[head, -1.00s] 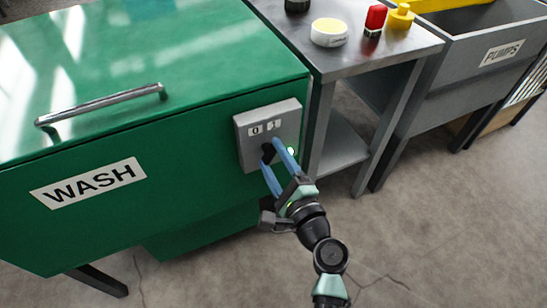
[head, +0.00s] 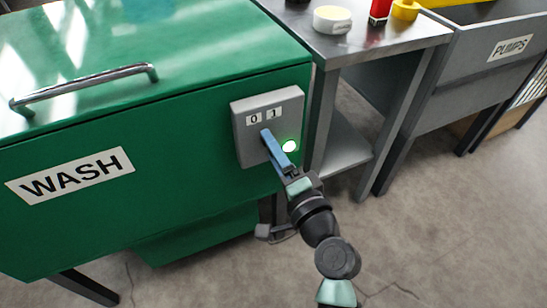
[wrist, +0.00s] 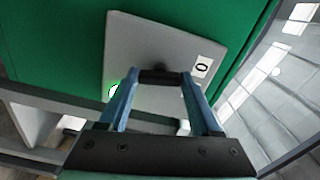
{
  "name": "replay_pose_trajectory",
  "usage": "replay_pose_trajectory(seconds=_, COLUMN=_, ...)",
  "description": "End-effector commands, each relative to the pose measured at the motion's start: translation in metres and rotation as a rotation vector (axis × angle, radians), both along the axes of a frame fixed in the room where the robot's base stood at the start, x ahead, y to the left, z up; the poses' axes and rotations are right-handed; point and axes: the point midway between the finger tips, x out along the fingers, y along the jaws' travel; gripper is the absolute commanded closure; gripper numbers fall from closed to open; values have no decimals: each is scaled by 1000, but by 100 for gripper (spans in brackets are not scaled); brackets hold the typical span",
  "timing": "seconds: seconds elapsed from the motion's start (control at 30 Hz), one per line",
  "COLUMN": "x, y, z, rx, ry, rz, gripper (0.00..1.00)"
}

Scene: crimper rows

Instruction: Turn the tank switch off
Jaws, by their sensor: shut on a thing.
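The green wash tank (head: 170,145) has a grey switch box (head: 240,137) on its front, with labels 0 and 1 and a lit green light (head: 289,146). My gripper (head: 267,134) is at the box, below the labels. In the wrist view the dark switch handle (wrist: 160,76) sits between the blue fingertips, and my gripper (wrist: 158,82) is shut on it. The 0 label (wrist: 202,67) and part of the green light (wrist: 113,90) show beside the fingers. In the head view the fingers mostly hide the handle, so its exact setting is hard to tell.
A metal table (head: 385,40) with small items stands right of the tank. Beyond it is a grey tank labelled PUMPS (head: 470,60). A metal handle (head: 85,85) is on the wash tank's lid. The floor (head: 450,220) at the lower right is clear.

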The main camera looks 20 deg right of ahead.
Motion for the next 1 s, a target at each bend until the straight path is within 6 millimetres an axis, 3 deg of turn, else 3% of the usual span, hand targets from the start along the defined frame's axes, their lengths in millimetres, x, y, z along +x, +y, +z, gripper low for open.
replay_pose_trajectory(seconds=0.43, x=0, y=0, z=-3, rx=-285, ry=-9, rz=0, gripper=91)
replay_pose_trajectory(seconds=1.0, x=0, y=0, z=-1, rx=-353, ry=-10, rz=0, gripper=91)
